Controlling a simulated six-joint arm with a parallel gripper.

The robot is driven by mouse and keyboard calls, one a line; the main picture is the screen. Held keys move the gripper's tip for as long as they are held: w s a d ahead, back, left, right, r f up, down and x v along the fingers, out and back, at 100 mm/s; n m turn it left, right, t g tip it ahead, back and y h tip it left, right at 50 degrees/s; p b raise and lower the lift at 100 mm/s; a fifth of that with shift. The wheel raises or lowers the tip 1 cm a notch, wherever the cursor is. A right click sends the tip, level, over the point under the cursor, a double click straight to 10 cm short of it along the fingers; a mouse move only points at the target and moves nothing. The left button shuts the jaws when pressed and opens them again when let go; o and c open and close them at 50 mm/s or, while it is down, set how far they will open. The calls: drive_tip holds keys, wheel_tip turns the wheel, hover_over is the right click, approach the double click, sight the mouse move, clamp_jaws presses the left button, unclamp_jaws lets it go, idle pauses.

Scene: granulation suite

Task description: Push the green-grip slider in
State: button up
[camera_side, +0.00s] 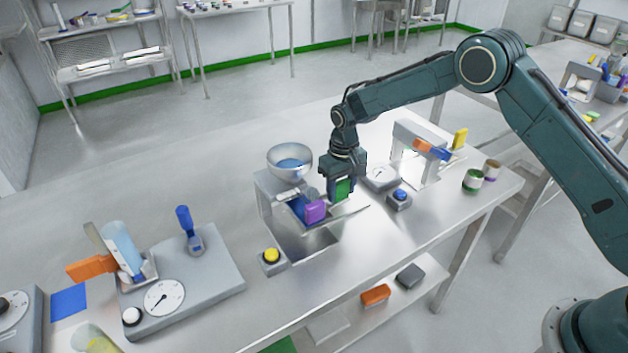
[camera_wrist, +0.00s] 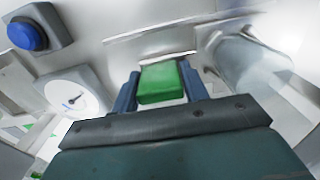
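The green grip (camera_side: 343,189) of the slider shows at my gripper's fingers in the side view, beside the grey machine with the bowl. In the wrist view the green grip (camera_wrist: 161,82) sits between my two blue-grey fingers. My gripper (camera_wrist: 160,90) has a finger on each side of it, close to its sides; whether both fingers press on it is hard to tell. In the side view my gripper (camera_side: 343,185) points down over the grip and partly hides it. The slider's metal plate is mostly hidden in the side view.
A purple-grip part (camera_side: 315,211) is close to the left of my gripper. A yellow button (camera_side: 271,255), a blue button (camera_side: 399,196) and a dial (camera_side: 380,177) stand nearby. The front table edge is clear.

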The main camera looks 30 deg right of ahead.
drive_tip(key=c, duration=0.9)
drive_tip(key=shift+o, duration=0.2)
drive_tip(key=shift+a, duration=1.35)
drive_tip(key=o, duration=1.4)
drive_tip(key=shift+r, duration=0.15)
wheel_tip(320, 180, up, 14)
drive_tip(key=shift+f, duration=0.2)
